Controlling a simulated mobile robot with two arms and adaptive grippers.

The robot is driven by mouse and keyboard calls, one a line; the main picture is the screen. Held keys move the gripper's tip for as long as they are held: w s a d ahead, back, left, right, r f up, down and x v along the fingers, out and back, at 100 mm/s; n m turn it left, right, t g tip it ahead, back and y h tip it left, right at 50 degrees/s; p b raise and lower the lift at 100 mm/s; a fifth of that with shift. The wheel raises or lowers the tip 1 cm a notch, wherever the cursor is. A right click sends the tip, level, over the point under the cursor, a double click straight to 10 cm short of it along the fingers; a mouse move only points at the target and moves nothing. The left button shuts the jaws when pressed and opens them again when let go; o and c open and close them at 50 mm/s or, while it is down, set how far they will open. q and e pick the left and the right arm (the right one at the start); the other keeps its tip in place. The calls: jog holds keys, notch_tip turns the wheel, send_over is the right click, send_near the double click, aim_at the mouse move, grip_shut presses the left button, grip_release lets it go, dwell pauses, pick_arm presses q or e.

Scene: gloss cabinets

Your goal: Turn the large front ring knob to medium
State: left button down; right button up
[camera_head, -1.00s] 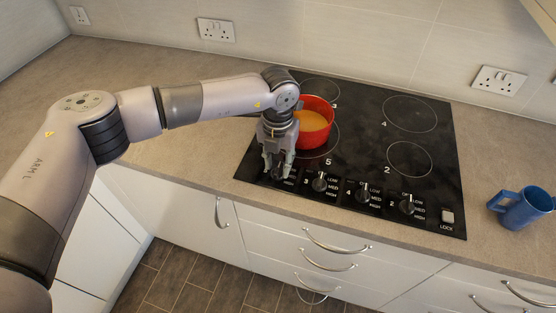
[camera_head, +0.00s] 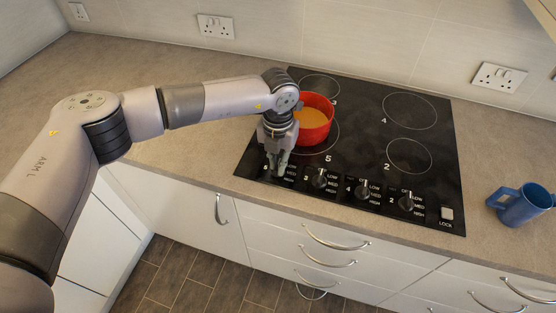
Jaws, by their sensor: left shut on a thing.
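The black hob (camera_head: 365,153) has a row of knobs along its front edge. My left gripper (camera_head: 276,172) points down over the leftmost knob and is shut on it; the fingers hide most of this knob and its pointer. Part of its label shows just right of the fingers. The large front ring, marked 5, lies behind the gripper, partly under a red pot (camera_head: 315,120) with orange contents. The other knobs, for 3 (camera_head: 319,179), 4 (camera_head: 362,190) and 2 (camera_head: 406,202), show clear. My right gripper is not in view.
The red pot stands close beside my left wrist. A blue mug (camera_head: 522,205) stands on the worktop at the right. A lock switch (camera_head: 447,214) is at the hob's right front corner. Drawers with handles are below.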

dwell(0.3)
pick_arm(q)
jog(key=shift+f+m+b, duration=0.2)
jog(key=shift+m+b, duration=0.4)
jog(key=shift+b, duration=0.5)
jog(key=m+b, duration=0.7)
jog(key=b, duration=0.2)
jog(key=shift+m, duration=0.4)
jog(key=m+b, duration=0.2)
jog(key=m, duration=0.1)
jog(key=shift+b, duration=0.4)
jog(key=shift+r+m+b, duration=0.15)
jog(key=shift+m+b, duration=0.7)
jog(key=shift+m, duration=0.95)
jog(key=shift+r, duration=0.1)
jog(key=c, duration=1.7)
grip_release()
